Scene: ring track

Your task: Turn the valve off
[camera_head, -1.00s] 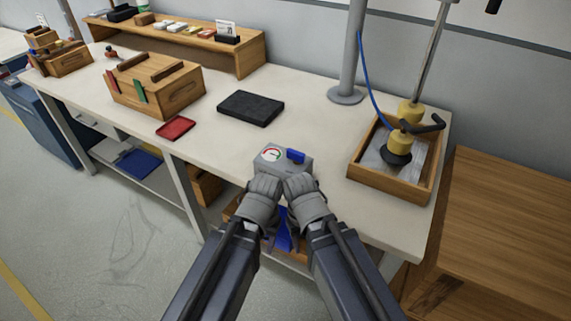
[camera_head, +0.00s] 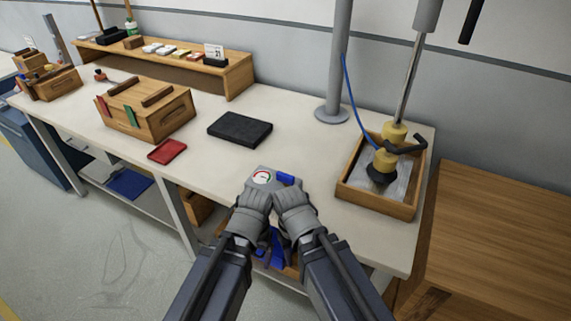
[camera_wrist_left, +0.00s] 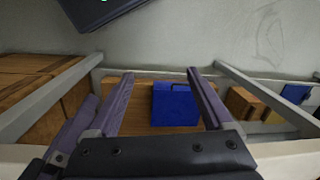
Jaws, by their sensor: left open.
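The valve unit is a small grey box (camera_head: 264,176) at the bench's front edge in the head view. It has a round gauge (camera_head: 262,177) with red and green marks and a blue handle (camera_head: 286,179) at its back right. My two arms come in side by side from below and their grey joints cover the box's front. My left gripper (camera_wrist_left: 160,73) is open and empty in the left wrist view, its fingers above a lower shelf with a blue bin (camera_wrist_left: 175,104). The valve is outside that view. My right gripper's fingers are hidden.
A wooden tray (camera_head: 413,208) with a yellow-and-black fixture stands right of the valve. A black case (camera_head: 240,129), red tray (camera_head: 167,151) and wooden toolbox (camera_head: 148,112) lie to the left. A grey post (camera_head: 338,60) rises behind. A wooden cabinet (camera_head: 505,230) stands at right.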

